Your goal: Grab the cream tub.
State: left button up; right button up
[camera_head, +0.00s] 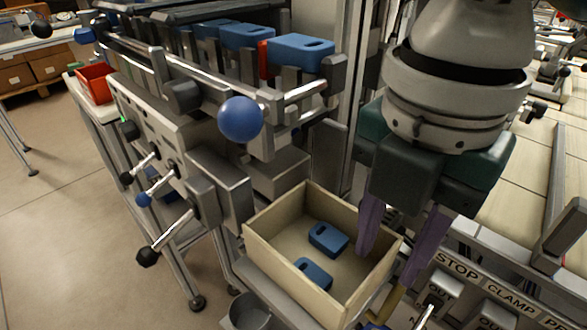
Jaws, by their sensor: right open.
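The cream tub (276,253) is an open-topped box in the lower middle. It sits upright on a grey ledge, with two blue blocks inside, one near the centre (328,240) and one near the front wall (313,273). My right gripper (385,268) comes down from above at the tub's right corner. Its two purple fingers are apart, one overlapping the inside of the tub and the other just outside the right wall, with the rim showing between them. I cannot tell whether either finger touches the wall. My left gripper is not in view.
A machine with a blue ball knob (240,119) and black-tipped levers stands left of the tub. Blue blocks (301,53) sit in a rack above. A labelled control panel (480,275) is at the right. A metal cup (249,312) is below. A red bin (96,84) stands farther left.

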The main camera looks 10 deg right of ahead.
aim_at(376, 269)
jog(key=f, duration=0.5)
jog(key=shift+a+f+b, duration=0.1)
jog(key=shift+a+b, duration=0.15)
jog(key=shift+b, duration=0.05)
grip_shut()
dwell(1.0)
